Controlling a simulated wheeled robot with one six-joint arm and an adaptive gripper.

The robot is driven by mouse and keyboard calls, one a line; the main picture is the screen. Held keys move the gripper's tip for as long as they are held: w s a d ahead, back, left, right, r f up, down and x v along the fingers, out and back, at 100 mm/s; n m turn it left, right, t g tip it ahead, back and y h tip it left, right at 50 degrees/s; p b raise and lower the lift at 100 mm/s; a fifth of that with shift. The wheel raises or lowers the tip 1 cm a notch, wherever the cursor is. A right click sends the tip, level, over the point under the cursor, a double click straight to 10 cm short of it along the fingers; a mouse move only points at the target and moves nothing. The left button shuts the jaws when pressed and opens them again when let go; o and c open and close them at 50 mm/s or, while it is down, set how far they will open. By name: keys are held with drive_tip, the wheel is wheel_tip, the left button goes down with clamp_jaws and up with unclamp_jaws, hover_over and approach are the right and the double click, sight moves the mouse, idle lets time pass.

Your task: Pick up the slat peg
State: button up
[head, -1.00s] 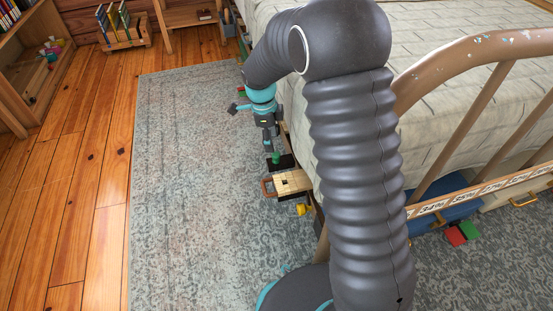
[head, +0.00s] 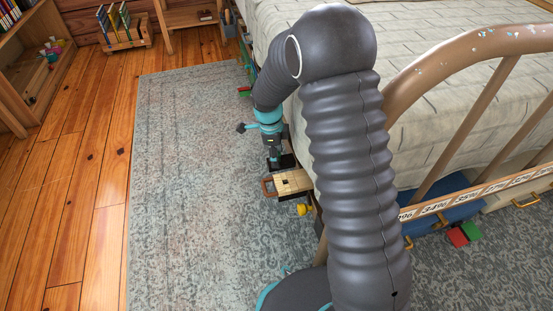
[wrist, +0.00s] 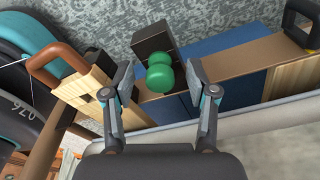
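A green knob-like piece with two rounded lobes (wrist: 160,74), which I take to be the slat peg, shows in the wrist view between my fingertips. It is on or just above a dark block (wrist: 151,40) beside a brown board. My gripper (wrist: 160,84) is open, one finger on each side of the green piece, with gaps showing on both sides. I cannot tell how far above it the fingertips are. In the head view my gripper (head: 273,158) points down beside the bed and hides the green piece.
A pale wooden box with a reddish handle (head: 285,184) sits just in front of my gripper, with a yellow piece (head: 303,209) nearby. The bed (head: 430,110) and its metal frame stand close on the right. The rug (head: 190,190) on the left is clear.

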drive_tip(key=c, duration=1)
drive_tip(key=shift+o, duration=0.2)
drive_tip(key=shift+r, duration=0.15)
